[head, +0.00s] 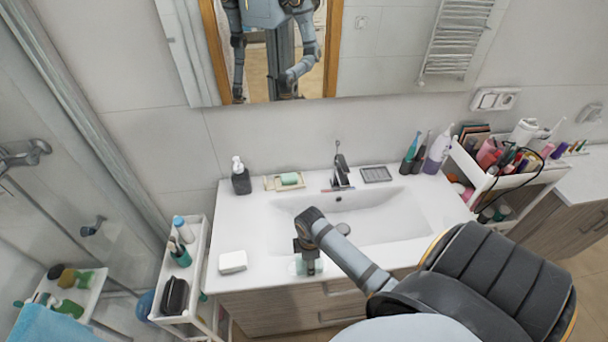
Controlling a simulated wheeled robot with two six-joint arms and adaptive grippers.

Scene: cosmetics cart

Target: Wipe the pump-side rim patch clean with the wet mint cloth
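The white sink counter (245,215) has a basin (375,222) in its middle. A dark soap pump bottle (240,180) with a white top stands upright at its back left corner. My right gripper (307,262) points down at the front rim, left of the basin's middle. A small pale mint patch (318,268), which looks like the cloth, shows around its fingertips. The fingers are too small and covered to tell whether they are shut on it. I cannot make out a dirty patch on the rim. My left gripper is not in view, except for arms reflected in the mirror.
A white block (232,261) lies at the counter's front left. A soap dish (284,182), the tap (341,168) and a dark tray (376,174) line the back. Cups and bottles stand back right. Loaded carts flank the counter. The left rim is mostly clear.

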